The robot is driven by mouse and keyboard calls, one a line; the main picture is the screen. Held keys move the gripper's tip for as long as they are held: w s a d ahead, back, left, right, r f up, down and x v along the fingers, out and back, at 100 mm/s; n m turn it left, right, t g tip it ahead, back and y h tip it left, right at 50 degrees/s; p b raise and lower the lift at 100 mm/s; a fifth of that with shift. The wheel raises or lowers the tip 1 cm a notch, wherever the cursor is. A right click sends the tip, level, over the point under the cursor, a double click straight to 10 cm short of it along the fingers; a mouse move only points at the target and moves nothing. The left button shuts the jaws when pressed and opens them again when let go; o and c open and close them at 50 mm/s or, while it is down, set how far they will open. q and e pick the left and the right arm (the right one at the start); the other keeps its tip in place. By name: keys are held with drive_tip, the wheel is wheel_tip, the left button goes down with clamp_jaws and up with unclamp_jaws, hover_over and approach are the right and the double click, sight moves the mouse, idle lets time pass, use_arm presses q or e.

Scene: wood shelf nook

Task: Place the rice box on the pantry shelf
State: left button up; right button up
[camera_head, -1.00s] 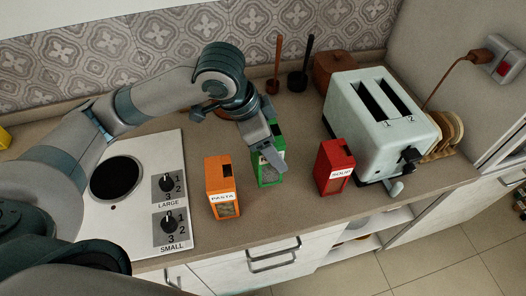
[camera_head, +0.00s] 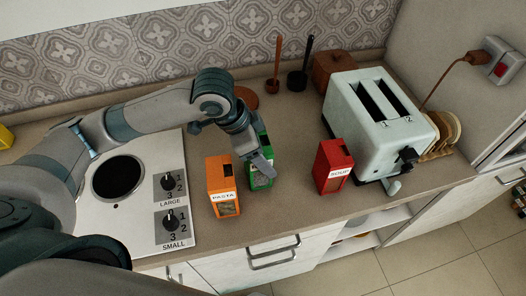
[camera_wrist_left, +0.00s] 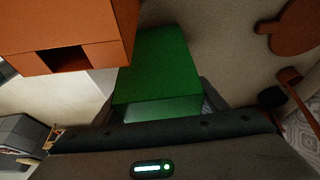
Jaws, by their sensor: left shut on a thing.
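A green box (camera_head: 262,178) is between the fingers of my left gripper (camera_head: 254,160), which is shut on it. Its label cannot be read, but the orange and red boxes read PASTA and SOUP. The green box (camera_wrist_left: 160,65) also shows in the left wrist view, with the fingers on both sides of it. It is upright, just right of the orange box; I cannot tell if it touches the counter. Under the counter is an open shelf (camera_head: 352,247) with a few items, partly hidden by the counter edge. My right gripper is not in view.
The orange pasta box (camera_head: 221,186) stands close on the left, the red soup box (camera_head: 333,168) on the right. A pale toaster (camera_head: 368,115) is behind the soup box. A stove (camera_head: 140,190) lies at left. Counter between the green and red boxes is clear.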

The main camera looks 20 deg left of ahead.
use_arm(q)
drive_tip(key=shift+f, duration=0.15)
drive_tip(key=shift+f, duration=0.1)
drive_tip(key=o, duration=1.4)
drive_tip(key=b+v, duration=0.1)
drive_tip(key=v, duration=1.1)
